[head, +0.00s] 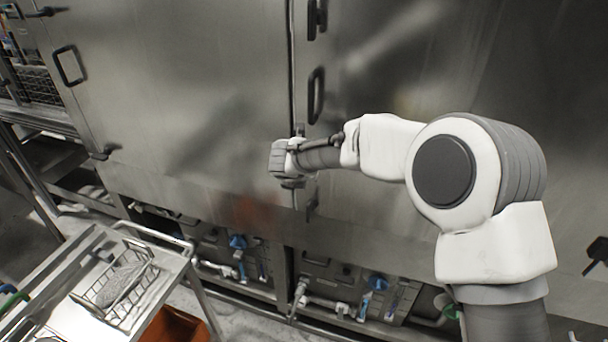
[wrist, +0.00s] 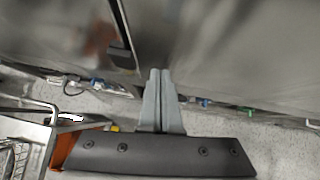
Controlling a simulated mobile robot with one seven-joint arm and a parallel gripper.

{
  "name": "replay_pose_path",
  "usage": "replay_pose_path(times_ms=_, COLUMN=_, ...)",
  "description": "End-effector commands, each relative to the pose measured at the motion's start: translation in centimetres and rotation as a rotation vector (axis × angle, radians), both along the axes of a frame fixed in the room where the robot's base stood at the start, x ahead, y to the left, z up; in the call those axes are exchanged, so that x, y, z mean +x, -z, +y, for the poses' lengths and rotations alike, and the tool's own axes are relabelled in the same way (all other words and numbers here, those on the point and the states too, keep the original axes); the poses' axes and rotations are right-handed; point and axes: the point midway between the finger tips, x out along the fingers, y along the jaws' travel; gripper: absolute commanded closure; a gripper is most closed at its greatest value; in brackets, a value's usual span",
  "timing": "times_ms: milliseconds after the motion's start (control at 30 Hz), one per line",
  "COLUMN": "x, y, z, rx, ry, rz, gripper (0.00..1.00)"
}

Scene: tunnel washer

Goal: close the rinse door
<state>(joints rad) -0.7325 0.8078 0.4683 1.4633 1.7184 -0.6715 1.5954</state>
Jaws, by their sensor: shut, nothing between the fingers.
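The washer front shows two large steel door panels, a left panel (head: 190,80) and a right panel (head: 420,70), with a narrow dark upright seam between them. No label is readable, so I cannot tell which is the rinse door. The right panel has dark handles (head: 316,95) along the seam. The left panel has a handle (head: 70,65) at its far left edge. My gripper (head: 277,158) is in front of the lower seam; my wrist hides part of it. In the wrist view my gripper (wrist: 160,74) is shut and empty, its tips close to the steel; contact is unclear.
A steel cart (head: 186,262) with a wire basket (head: 122,285) stands at lower left, above an orange bin (head: 175,325). Pipes and blue valves (head: 238,242) run below the doors. A rack opening (head: 38,85) is at far left. Some floor shows beside the cart.

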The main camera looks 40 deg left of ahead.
Motion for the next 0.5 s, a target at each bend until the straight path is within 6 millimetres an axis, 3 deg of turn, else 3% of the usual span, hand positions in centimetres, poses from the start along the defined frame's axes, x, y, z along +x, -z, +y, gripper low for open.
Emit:
replay_pose_path(times_ms=133, x=0.3, y=0.0, z=-0.3, rx=-0.001, ry=0.000, rz=0.002, gripper=1.00)
replay_pose_path(times_ms=500, x=-4.8, y=-5.3, z=-2.0, rx=0.001, ry=-0.001, rz=0.001, gripper=1.00)
